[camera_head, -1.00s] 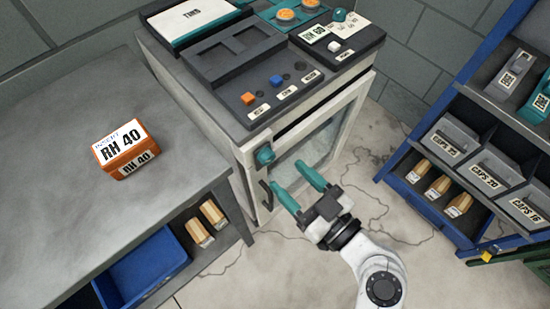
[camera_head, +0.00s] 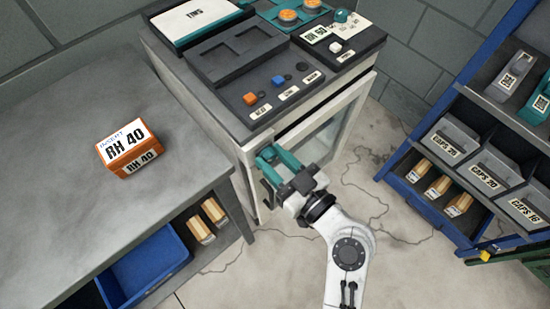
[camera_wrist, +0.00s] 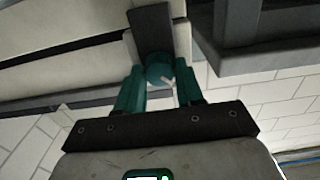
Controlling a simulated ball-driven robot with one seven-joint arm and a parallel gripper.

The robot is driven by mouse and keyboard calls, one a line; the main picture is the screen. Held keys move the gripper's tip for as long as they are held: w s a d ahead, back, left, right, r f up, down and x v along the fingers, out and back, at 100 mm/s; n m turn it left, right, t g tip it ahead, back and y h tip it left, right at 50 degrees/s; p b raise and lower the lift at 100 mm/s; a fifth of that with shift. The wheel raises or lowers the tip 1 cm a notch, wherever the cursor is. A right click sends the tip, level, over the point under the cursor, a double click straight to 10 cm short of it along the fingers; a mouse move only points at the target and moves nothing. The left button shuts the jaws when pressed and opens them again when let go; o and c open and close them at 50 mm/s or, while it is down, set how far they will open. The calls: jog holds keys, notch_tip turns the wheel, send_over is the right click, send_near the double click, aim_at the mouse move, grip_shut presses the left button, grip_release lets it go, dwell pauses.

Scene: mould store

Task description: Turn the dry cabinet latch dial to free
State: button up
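The dry cabinet (camera_head: 190,110) stands beside the grey bench, with a pale-framed glass door (camera_head: 320,140) on its front. The latch dial (camera_wrist: 159,71) is a round teal knob with a pale mark pointing down and right in the wrist view. It sits on a dark plate at the door's upper left corner. My gripper (camera_head: 267,156) is at the dial, with its teal fingers open on either side of it. In the wrist view my gripper (camera_wrist: 160,80) shows narrow gaps beside the knob. In the head view the fingers largely hide the dial.
A dark door handle (camera_head: 267,194) is just below the dial. An orange RH 40 box (camera_head: 127,148) lies on the bench (camera_head: 60,150). A blue rack (camera_head: 400,190) with bins stands at the right. The floor before the cabinet is clear.

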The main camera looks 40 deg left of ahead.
jog(key=c, duration=0.6)
jog(key=shift+m, duration=0.3)
jog(key=m, duration=0.2)
jog(key=shift+w+m, duration=0.1)
jog(key=shift+m, duration=0.3)
jog(key=m+p, duration=0.1)
jog(key=m, duration=0.2)
jog(key=shift+m, duration=0.3)
jog(key=m+p, duration=0.2)
jog(key=m, duration=0.4)
jog(key=shift+w+p, duration=0.1)
jog(key=shift+p, duration=0.25)
jog(key=m+p, duration=0.2)
jog(key=m, duration=0.3)
jog(key=shift+f, duration=0.15)
jog(key=shift+p, duration=0.3)
